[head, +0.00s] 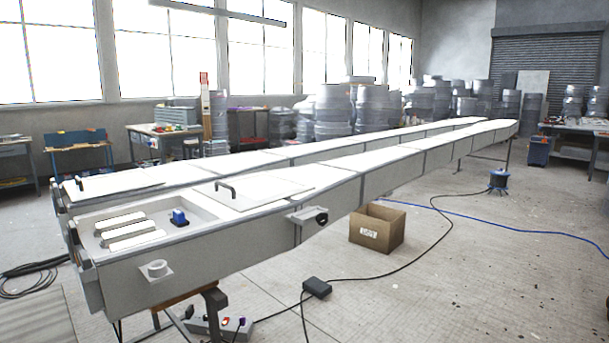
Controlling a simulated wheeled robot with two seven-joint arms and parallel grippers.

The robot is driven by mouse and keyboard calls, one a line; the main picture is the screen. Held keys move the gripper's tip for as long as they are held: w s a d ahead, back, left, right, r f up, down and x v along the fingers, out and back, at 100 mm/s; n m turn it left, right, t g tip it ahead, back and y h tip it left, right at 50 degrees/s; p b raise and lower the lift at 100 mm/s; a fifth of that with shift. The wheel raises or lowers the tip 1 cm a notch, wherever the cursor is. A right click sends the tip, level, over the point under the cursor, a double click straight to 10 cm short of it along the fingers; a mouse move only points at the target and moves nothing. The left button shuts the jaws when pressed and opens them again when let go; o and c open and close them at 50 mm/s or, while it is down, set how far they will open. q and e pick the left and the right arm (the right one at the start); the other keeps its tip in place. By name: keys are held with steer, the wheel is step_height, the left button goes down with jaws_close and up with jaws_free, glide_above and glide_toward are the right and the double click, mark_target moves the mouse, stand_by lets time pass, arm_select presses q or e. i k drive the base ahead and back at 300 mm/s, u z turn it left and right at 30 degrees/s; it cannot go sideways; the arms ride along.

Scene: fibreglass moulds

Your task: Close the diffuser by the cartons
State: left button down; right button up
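I cannot tell for certain which thing is the diffuser. A long pale mould (225,245) on stands runs from near left to far right. Its near end has an uncovered recess with a rim (205,208) that holds pale blocks (126,230) and a small blue device (180,217). A flat panel with a black handle (250,195) lies just beyond the recess. An open cardboard carton (377,228) with a white label stands on the floor, right of the mould. Neither of my grippers is in view.
A second long mould with a handled panel (115,182) lies behind the first. Black cables, a black box (317,288) and a power strip (222,328) lie on the floor. A blue unit (498,181) stands farther back. The floor at right is mostly clear.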

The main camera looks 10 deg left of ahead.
mark_target(241, 194)
steer(key=z, duration=0.5)
steer(key=i, duration=1.7)
steer(key=u, duration=1)
